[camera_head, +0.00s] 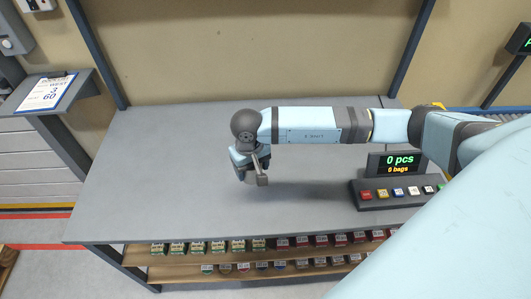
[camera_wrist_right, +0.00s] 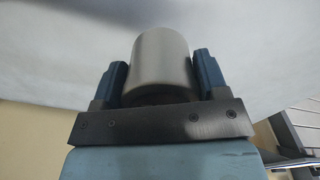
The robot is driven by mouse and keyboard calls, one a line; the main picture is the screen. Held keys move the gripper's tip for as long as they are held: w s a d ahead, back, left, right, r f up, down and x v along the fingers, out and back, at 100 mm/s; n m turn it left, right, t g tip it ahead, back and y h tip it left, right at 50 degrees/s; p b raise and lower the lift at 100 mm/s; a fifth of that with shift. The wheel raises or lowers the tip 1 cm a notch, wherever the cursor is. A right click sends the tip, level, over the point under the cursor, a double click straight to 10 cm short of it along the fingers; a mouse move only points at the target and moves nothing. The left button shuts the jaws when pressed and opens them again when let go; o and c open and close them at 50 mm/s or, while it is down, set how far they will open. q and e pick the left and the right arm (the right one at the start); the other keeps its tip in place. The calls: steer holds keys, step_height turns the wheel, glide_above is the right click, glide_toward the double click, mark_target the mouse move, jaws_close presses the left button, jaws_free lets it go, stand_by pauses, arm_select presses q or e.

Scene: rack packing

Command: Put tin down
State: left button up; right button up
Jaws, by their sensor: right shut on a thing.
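The tin (camera_wrist_right: 162,62) is a plain grey cylinder in the right wrist view, held between the two blue fingers of my right gripper (camera_head: 257,172). In the head view this gripper points down over the middle of the grey table (camera_head: 150,185). The tin is mostly hidden there by the gripper and wrist. I cannot tell whether the tin touches the tabletop. My left gripper is not in view.
A counter display (camera_head: 398,163) reading 0 pcs and 0 bags stands at the table's right, above a row of coloured buttons (camera_head: 397,192). Shelves (camera_head: 195,258) under the front edge hold several small packs and tins. The table's left half is clear.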

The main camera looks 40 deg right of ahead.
steer(key=w+d+r+m+b, duration=0.2)
steer(key=w+d+r+b, duration=0.15)
steer(key=w+b, duration=0.2)
steer(key=w+d+r+m+b, duration=0.1)
steer(key=w+d+r+b, duration=0.25)
steer(key=w, duration=0.35)
steer(key=f, duration=1.5)
steer(key=shift+w+a+f, duration=0.2)
steer(key=shift+w+a, duration=0.05)
steer(key=shift+a, duration=0.15)
step_height(320, 180, down, 3)
steer(key=shift+f, duration=0.2)
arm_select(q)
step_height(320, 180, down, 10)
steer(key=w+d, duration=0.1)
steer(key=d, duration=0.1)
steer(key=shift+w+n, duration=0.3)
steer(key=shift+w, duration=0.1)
arm_select(e)
steer(key=shift+f, duration=0.2)
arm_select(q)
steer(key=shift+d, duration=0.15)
arm_select(e)
steer(key=o, duration=1)
steer(key=shift+c, duration=0.2)
